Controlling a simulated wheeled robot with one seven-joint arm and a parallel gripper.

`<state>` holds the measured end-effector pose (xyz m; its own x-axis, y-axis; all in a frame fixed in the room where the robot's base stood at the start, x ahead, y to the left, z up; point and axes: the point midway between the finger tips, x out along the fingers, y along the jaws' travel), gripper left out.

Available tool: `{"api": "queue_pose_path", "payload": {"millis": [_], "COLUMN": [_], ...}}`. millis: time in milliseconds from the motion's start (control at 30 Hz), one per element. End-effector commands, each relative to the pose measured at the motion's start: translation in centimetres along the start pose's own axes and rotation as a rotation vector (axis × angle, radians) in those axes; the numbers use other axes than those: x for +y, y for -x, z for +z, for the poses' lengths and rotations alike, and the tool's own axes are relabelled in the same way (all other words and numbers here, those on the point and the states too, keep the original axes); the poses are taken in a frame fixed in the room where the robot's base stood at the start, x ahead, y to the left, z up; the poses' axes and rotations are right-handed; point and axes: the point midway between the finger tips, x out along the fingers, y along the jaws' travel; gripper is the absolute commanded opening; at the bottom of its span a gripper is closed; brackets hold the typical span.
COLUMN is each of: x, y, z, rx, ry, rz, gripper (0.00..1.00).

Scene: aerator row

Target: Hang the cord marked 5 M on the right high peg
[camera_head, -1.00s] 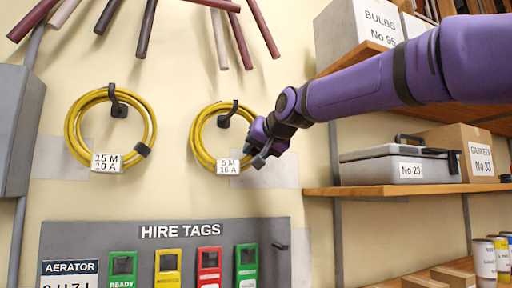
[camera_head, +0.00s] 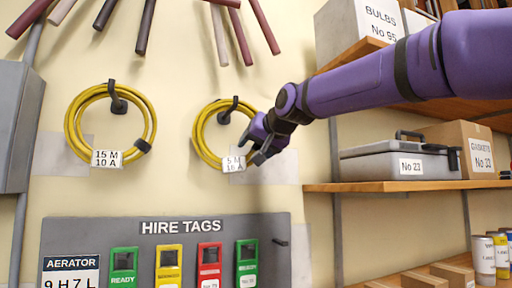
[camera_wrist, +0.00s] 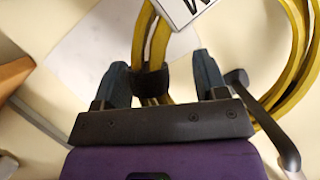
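The yellow cord marked 5 M (camera_head: 199,142) hangs in a coil on a dark peg (camera_head: 235,105) on the wall. Its white label (camera_head: 234,164) is tilted. My gripper (camera_head: 262,152) is at the coil's lower right side. In the wrist view, the fingers of my gripper (camera_wrist: 160,82) stand apart on either side of the cord (camera_wrist: 160,42) and its black strap (camera_wrist: 150,82). The left finger is close to the strap; a gap shows at the right finger. A second yellow cord, marked 15 M (camera_head: 70,125), hangs on a peg to the left.
A grey HIRE TAGS board (camera_head: 100,232) with several coloured tags is below. Wooden shelves (camera_head: 400,187) at right hold a grey case (camera_head: 385,168) and boxes. A grey cabinet (camera_head: 15,125) is at far left.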

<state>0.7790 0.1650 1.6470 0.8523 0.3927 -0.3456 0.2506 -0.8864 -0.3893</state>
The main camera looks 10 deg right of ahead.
Motion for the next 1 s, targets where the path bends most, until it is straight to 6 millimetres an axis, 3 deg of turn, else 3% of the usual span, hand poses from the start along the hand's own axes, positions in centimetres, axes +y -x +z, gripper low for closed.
{"api": "queue_pose_path", "payload": {"millis": [267,700,1000], "x": [0.0,0.0,0.0], "y": [1.5,9.1,10.8], "z": [0.0,0.0,0.0], "rx": [-0.001,0.002,0.0], "ry": [0.001,0.0,0.0], "rz": [0.001,0.0,0.0], "gripper": [0.66,0.66,0.66]}}
